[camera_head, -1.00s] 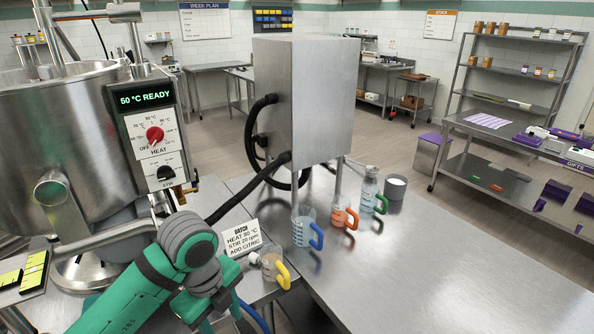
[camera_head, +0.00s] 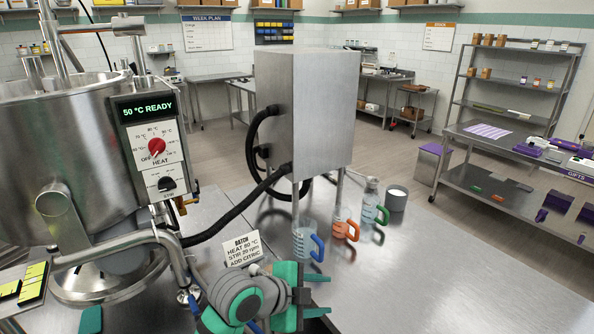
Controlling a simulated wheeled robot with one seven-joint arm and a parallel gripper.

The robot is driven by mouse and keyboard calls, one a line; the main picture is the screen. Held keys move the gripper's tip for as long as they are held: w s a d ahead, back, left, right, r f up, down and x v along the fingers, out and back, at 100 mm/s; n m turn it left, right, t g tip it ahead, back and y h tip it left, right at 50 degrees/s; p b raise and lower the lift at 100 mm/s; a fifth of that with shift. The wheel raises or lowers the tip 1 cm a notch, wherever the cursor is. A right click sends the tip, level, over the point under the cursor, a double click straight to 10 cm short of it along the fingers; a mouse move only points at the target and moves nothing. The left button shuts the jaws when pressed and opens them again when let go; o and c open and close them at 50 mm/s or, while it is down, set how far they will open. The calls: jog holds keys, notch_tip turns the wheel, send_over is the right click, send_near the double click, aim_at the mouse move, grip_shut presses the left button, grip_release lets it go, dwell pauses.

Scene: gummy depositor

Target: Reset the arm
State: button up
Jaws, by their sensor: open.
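My arm (camera_head: 240,295) is grey and green and reaches in at the bottom middle of the head view. My gripper (camera_head: 318,295) is at its right end, pointing right, with two green fingertips apart and nothing seen between them. It is over the front edge of the steel counter, in front of the blue-handled jug (camera_head: 305,243) and apart from it. The kettle (camera_head: 60,150) stands at the left, its display (camera_head: 146,106) reading "50 °C READY". Its red heat knob (camera_head: 156,147) and dark stir knob (camera_head: 166,184) are on the panel.
The batch card (camera_head: 242,249) stands close behind my arm. The counter (camera_head: 450,270) is clear at right.

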jog(key=w+d+n+t+h, duration=0.2)
jog(key=d+n+t+h, duration=0.1)
jog(key=d+n+t, duration=0.45)
jog(key=s+a+f+n+t+y, duration=0.1)
jog(key=s+a+f+n+y, duration=0.1)
jog(key=s+f+n+y, duration=0.45)
jog(key=s+a+f+n+t+y, duration=0.1)
jog(key=s+a+f+n+y, duration=0.2)
jog(key=s+f+n, duration=0.6)
jog(key=s+a+f+m+y, duration=0.1)
jog(key=s+a, duration=0.3)
jog(key=s, duration=0.8)
jog(key=s+a+f+m, duration=0.1)
jog(key=s+a, duration=0.2)
jog(key=s, duration=0.9)
jog(key=shift+s+a+f+y, duration=0.3)
jog(key=shift+s+a+y, duration=0.05)
jog(key=shift+a, duration=0.05)
jog(key=shift+g, duration=0.25)
